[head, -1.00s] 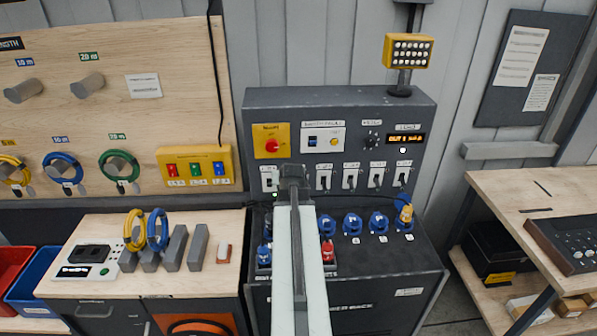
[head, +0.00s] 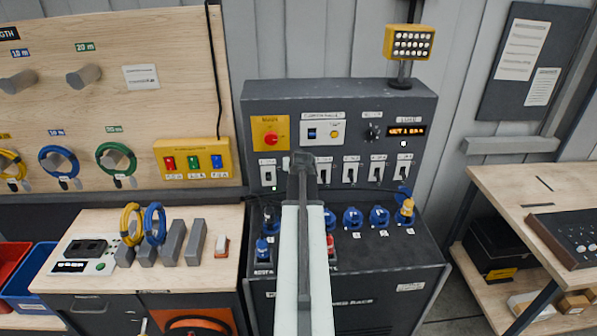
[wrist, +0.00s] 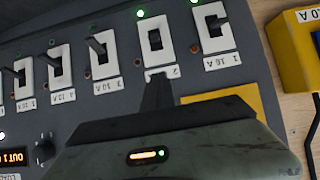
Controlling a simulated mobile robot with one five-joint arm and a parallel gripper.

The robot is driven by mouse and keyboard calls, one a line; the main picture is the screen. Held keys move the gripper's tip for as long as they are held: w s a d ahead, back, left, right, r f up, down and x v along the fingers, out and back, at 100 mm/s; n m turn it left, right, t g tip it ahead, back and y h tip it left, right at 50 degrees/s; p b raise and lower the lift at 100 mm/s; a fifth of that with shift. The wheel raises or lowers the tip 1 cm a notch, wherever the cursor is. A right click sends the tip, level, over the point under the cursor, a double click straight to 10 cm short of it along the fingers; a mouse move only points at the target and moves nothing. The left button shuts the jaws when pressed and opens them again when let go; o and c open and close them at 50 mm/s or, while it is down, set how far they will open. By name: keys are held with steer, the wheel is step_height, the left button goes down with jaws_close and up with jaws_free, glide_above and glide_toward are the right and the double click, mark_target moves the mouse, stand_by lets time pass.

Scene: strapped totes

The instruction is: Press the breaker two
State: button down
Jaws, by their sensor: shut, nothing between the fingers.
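Breaker two (wrist: 155,40) is a dark rocker in a white plate on the grey panel, with a lit green lamp above it in the wrist view. Its label, partly covered, reads 2. My gripper (wrist: 158,83) is shut and empty, its tips overlapping that label just below the breaker in this view. I cannot tell whether the tips touch the panel. In the head view my gripper (head: 303,160) is in front of the breaker row and hides breaker two.
Breaker one (wrist: 214,27) and breaker three (wrist: 101,54) flank breaker two closely, with more breakers in the row. A yellow plate with a red knob (head: 271,139) is above the row in the head view. Blue sockets (head: 353,218) are below it.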

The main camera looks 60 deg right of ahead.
steer(key=f, duration=0.1)
steer(key=w+d+f+b, duration=0.1)
steer(key=d+f+b, duration=0.1)
steer(key=shift+w+d+f, duration=0.15)
steer(key=shift+w+f, duration=0.05)
steer(key=shift+w, duration=0.1)
steer(key=f+b, duration=0.1)
steer(key=s+a+f+b, duration=0.1)
steer(key=shift+a+f+b, duration=0.1)
steer(key=shift+f+b, duration=0.05)
steer(key=shift+b, duration=0.2)
